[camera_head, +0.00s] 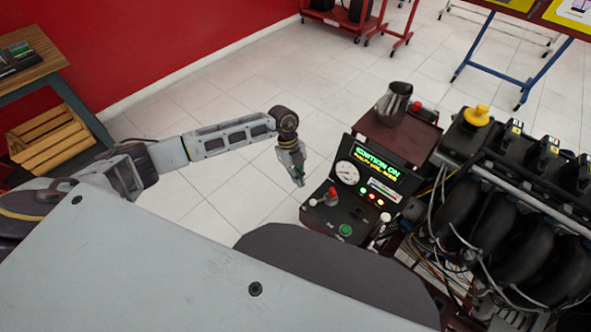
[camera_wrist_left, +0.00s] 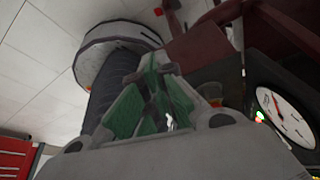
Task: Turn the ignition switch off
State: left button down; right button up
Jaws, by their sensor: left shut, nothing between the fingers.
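The control panel (camera_head: 350,215) of the engine trainer stands right of centre in the head view. Its lit display (camera_head: 376,168) reads "IGNITION ON". A red-topped control (camera_head: 331,194) and a green button (camera_head: 345,230) are on its sloped lower face; I cannot tell for sure which control is the ignition switch. My left gripper (camera_head: 299,180) hangs fingers down, shut and empty, in the air left of the panel, apart from the controls. Its green fingers (camera_wrist_left: 150,105) fill the middle of the left wrist view and hide what is behind. My right gripper is not in view.
A round gauge (camera_head: 345,172) is beside the display; it also shows in the left wrist view (camera_wrist_left: 287,118). A metal jug (camera_head: 394,103) stands on the panel's top. The engine (camera_head: 515,210) with loose wires is at right. Floor left of the panel is clear.

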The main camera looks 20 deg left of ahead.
aim_at(325, 199)
pick_arm(q)
jog(key=s+d, duration=0.1)
jog(key=s+d+f, duration=0.1)
jog(key=d, duration=0.1)
jog(key=shift+s+d+f, duration=0.15)
jog(key=shift+s+d, duration=0.15)
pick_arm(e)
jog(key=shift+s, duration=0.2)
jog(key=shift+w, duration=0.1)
pick_arm(q)
jog(key=shift+d+p, duration=0.1)
jog(key=shift+p, duration=0.2)
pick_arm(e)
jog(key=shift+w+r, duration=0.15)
